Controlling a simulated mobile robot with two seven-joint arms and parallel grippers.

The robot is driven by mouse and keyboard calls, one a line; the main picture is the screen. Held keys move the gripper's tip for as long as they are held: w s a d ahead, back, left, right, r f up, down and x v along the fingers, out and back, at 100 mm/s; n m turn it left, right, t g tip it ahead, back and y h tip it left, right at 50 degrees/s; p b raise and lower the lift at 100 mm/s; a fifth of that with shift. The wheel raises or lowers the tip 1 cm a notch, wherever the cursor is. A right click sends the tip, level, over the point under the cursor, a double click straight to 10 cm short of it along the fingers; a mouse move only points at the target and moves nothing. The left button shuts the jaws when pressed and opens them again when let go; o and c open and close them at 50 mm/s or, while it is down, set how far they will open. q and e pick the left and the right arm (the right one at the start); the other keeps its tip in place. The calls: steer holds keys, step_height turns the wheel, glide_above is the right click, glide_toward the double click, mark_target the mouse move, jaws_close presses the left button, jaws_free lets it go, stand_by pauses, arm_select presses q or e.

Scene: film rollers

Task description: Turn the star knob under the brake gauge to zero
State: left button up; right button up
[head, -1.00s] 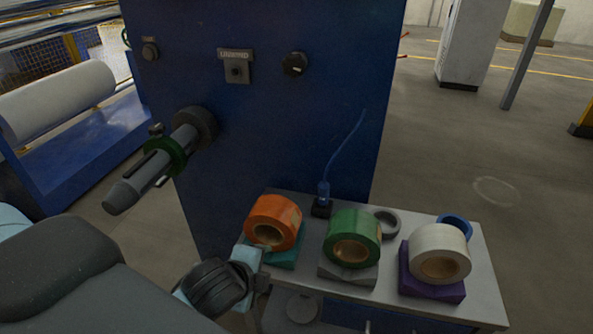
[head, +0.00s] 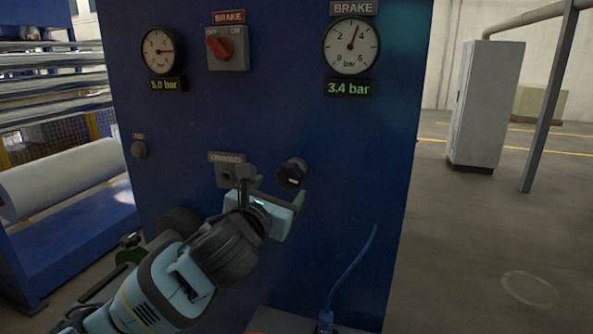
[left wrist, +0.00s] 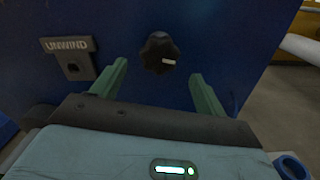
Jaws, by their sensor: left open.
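The black star knob (head: 291,173) sits on the blue panel, below and left of the right-hand brake gauge (head: 351,46). That gauge's display reads 3.4 bar. In the left wrist view the knob (left wrist: 160,53) has a pale mark pointing to the right. My left gripper (head: 275,192) is open in front of the panel, close to the knob. In the left wrist view its two green fingers (left wrist: 155,85) stand apart on either side and below the knob, with nothing between them. My right gripper does not show.
A second gauge (head: 160,51) reads 5.0 bar, beside a red brake switch (head: 219,46). An UNWIND socket plate (head: 228,170) is left of the knob. A blue cable (head: 352,268) rises below right. The panel right of the knob is clear.

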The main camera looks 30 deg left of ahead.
mark_target(288, 178)
arm_select(q)
steer(key=shift+x, duration=3.65)
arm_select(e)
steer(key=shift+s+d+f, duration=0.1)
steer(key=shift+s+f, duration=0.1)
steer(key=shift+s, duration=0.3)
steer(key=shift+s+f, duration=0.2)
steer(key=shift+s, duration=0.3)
arm_select(q)
steer(key=shift+d+r, duration=0.1)
steer(key=shift+c, duration=0.4)
steer(key=c, duration=0.9)
